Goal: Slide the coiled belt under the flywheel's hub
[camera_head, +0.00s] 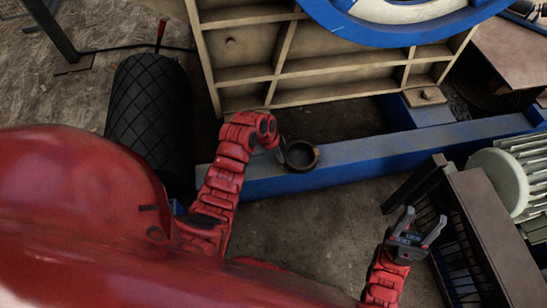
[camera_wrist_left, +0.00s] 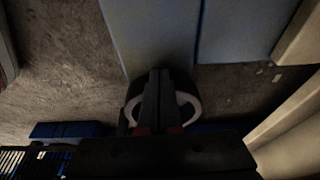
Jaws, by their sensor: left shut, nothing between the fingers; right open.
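The coiled belt looks like a small dark ring (camera_head: 301,155) lying on the blue beam in the head view. It also shows in the left wrist view as a ring (camera_wrist_left: 189,103) with a pale inner face. The flywheel's blue rim (camera_head: 408,36) is at the top of the head view; its hub is not in view. My left gripper (camera_head: 279,151) is shut and empty at the ring's left side. In the left wrist view its fingers (camera_wrist_left: 159,80) cover the ring's middle; I cannot tell if they touch it. My right gripper (camera_head: 419,224) is open and empty, low on the right.
The blue beam (camera_head: 400,148) runs across below a beige ribbed frame (camera_head: 250,50). A black patterned roller (camera_head: 150,110) stands left of my left arm. A dark slatted crate (camera_head: 490,225) and a pale finned motor (camera_head: 500,180) are at the right. Bare ground (camera_head: 320,225) lies between my arms.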

